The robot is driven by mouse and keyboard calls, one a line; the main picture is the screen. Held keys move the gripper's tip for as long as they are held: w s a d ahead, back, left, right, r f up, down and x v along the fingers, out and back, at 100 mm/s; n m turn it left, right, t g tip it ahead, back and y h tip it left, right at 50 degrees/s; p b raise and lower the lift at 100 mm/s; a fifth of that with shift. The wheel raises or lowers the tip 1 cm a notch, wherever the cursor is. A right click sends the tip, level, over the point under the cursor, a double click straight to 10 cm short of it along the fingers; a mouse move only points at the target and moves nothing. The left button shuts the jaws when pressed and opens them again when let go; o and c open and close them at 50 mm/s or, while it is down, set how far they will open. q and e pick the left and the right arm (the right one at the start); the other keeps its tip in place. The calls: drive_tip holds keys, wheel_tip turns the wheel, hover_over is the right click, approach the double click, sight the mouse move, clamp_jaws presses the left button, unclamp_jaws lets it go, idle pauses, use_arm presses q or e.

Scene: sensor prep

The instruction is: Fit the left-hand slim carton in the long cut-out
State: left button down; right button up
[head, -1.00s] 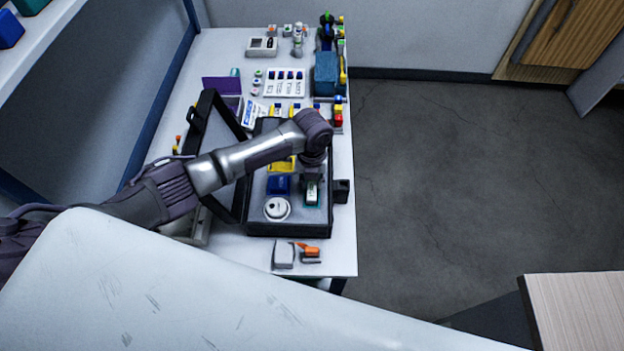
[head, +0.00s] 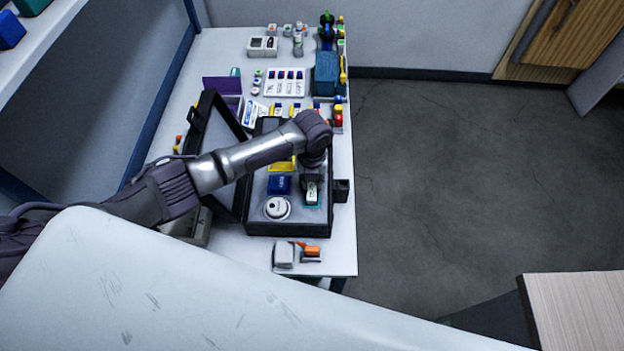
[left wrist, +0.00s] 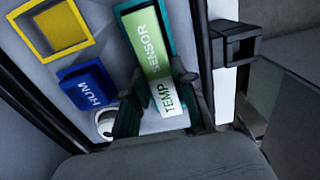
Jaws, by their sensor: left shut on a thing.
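The slim carton (left wrist: 150,58), green and white with "TEMP SENSOR" on it, is in my left gripper (left wrist: 160,103). The fingers are shut on its sides near the white end. The carton also shows under the gripper in the head view (head: 311,191). The long cut-out has a teal rim (left wrist: 124,8) that shows beyond the carton's far end and along its right side. The carton lies lengthwise over or inside this cut-out; I cannot tell how deep it sits. My gripper hides part of the near end. My right gripper is not in view.
The open black case (head: 290,230) holds a blue HUM box (left wrist: 87,86), an empty yellow-rimmed cut-out (left wrist: 38,50) and a round white item (head: 277,208). A black latch (left wrist: 237,43) sticks out at the right. White and orange items (head: 284,254) stand in front of the case.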

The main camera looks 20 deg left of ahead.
use_arm(q)
drive_tip(key=shift+f, duration=0.15)
idle(0.6)
drive_tip(key=c, duration=0.6)
unclamp_jaws()
wheel_tip(320, 180, up, 7)
drive_tip(key=p, duration=0.6)
drive_tip(key=shift+p, duration=0.4)
idle(0.7)
